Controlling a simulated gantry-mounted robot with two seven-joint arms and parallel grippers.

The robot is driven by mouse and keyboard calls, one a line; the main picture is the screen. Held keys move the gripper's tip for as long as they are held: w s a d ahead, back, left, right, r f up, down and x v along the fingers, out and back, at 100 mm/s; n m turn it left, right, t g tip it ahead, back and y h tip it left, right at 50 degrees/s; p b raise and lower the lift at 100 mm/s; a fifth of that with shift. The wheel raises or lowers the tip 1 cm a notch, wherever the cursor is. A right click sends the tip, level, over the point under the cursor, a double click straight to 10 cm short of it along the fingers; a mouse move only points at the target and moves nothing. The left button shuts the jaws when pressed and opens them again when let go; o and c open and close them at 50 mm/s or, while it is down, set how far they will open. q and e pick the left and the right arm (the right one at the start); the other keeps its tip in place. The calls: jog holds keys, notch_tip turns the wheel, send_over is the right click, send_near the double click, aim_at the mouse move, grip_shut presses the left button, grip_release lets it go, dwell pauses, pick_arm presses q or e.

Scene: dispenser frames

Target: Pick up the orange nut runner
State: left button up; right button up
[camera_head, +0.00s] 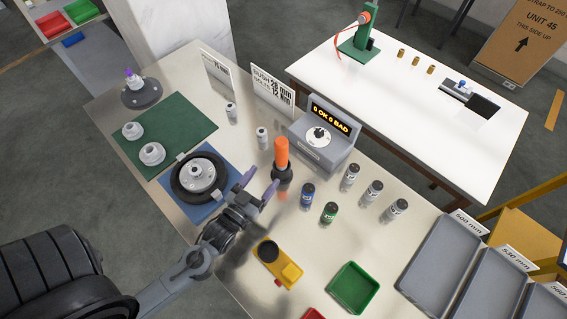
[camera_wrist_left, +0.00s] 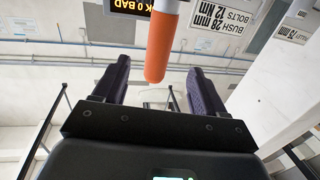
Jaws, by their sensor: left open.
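The orange nut runner (camera_head: 282,152) stands upright on the table, its orange upper part above a dark, rounded lower part. My left gripper (camera_head: 257,185) is open beside it, on its lower-left side in the head view, with its two fingers apart. In the left wrist view the orange body (camera_wrist_left: 160,42) reaches down from the top edge, in line with the gap between the open purple-grey fingers (camera_wrist_left: 158,68). I cannot tell from this view whether it is between them, but no grip shows. My right gripper is in neither view.
A wheel-like hub (camera_head: 198,175) on a blue mat lies left of the gripper. A grey display box (camera_head: 322,145) stands close behind the runner. Several small bottles (camera_head: 349,178) stand to its right.

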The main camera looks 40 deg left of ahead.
aim_at(278, 159)
pick_arm(q)
jog(key=shift+w+a+p, duration=0.1)
jog(key=shift+w+a, duration=0.15)
jog(key=shift+w, duration=1.5)
jog(key=shift+w+a+p, duration=0.15)
jog(key=shift+w+a, duration=0.15)
jog(key=shift+w, duration=1.5)
jog(key=shift+w+a+p, duration=0.1)
jog(key=shift+w+a, duration=0.15)
jog(key=shift+w, duration=1.5)
jog(key=c, duration=0.9)
jog(key=shift+c, duration=1.2)
jog(key=shift+r, duration=0.1)
